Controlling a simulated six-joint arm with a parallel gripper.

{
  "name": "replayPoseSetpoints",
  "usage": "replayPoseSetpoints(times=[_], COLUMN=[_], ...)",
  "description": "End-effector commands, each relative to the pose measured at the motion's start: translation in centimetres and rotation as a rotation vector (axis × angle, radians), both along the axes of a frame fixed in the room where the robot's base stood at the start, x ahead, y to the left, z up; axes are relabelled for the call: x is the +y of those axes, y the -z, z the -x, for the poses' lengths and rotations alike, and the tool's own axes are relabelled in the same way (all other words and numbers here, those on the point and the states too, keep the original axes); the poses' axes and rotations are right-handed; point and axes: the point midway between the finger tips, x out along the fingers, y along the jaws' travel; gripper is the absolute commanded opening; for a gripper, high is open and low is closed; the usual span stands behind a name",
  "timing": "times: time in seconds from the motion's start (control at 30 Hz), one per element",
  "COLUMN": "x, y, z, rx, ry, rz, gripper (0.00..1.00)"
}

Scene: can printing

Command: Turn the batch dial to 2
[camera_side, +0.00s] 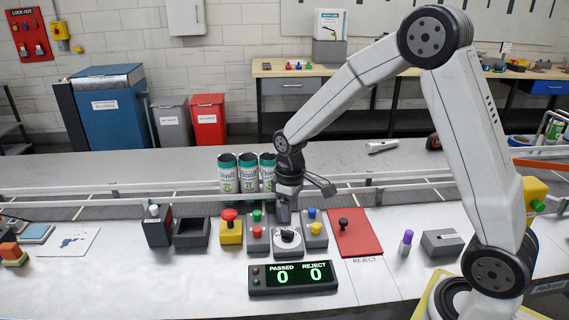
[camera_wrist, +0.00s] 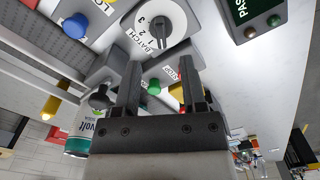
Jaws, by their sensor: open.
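The batch dial (camera_side: 288,240) is a round white dial with a dark knob on a grey box in the row of controls. In the wrist view, the dial (camera_wrist: 172,18) lies beyond my fingertips, with the numbers 1, 2 and 3 and the word BATCH beside it. I cannot tell for certain which number the knob points at. My gripper (camera_side: 284,219) hangs pointing down just above the dial box. In the wrist view, the two dark fingers of my gripper (camera_wrist: 159,70) are apart with nothing held between them.
A box with red and green buttons (camera_side: 257,232) stands left of the dial, one with blue and yellow buttons (camera_side: 314,230) right. A counter display (camera_side: 293,277) reading 0 and 0 lies in front. Several cans (camera_side: 248,174) stand behind by the rail. A red reject plate (camera_side: 358,238) lies right.

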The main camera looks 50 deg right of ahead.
Motion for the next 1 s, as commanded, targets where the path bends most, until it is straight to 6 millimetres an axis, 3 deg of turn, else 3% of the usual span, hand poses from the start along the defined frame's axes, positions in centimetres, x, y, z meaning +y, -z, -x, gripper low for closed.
replayPoseSetpoints(times=[0.5, 1.0], x=[0.0, 0.0], y=[5.6, 6.8], z=[0.1, 0.0], rx=[0.002, -0.001], ry=[0.000, 0.000], rz=[0.000, 0.000], gripper=[0.53, 0.53])
